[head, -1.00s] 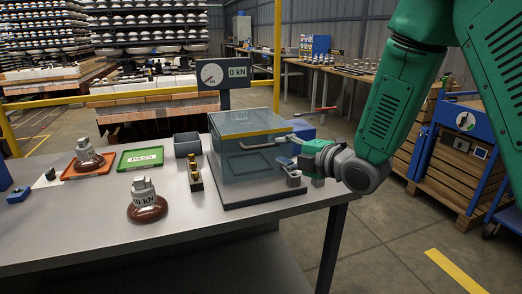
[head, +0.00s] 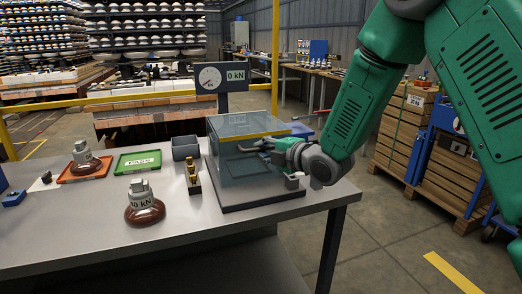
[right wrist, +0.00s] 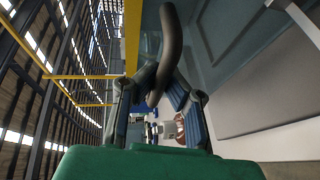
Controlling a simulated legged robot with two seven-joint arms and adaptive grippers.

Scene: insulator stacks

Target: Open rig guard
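The rig guard (head: 240,160) is a see-through blue-grey box with a yellow top edge, standing down over the test rig on the table. Its bar handle (head: 248,149) is on the front face. My right gripper (head: 270,146) is at the handle's right part and hides some of it. In the right wrist view the dark curved handle (right wrist: 171,45) passes between my right fingers (right wrist: 160,85), which angle inward and appear closed against it. The guard's front panel (right wrist: 225,35) fills the upper right there. My left gripper is not in view.
A gauge display (head: 221,77) stands behind the guard. To its left are a row of brass pieces (head: 192,175), a grey bin (head: 185,148), a green tray (head: 138,162), an orange tray (head: 84,171) and an insulator (head: 144,207). The front table surface is mostly clear.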

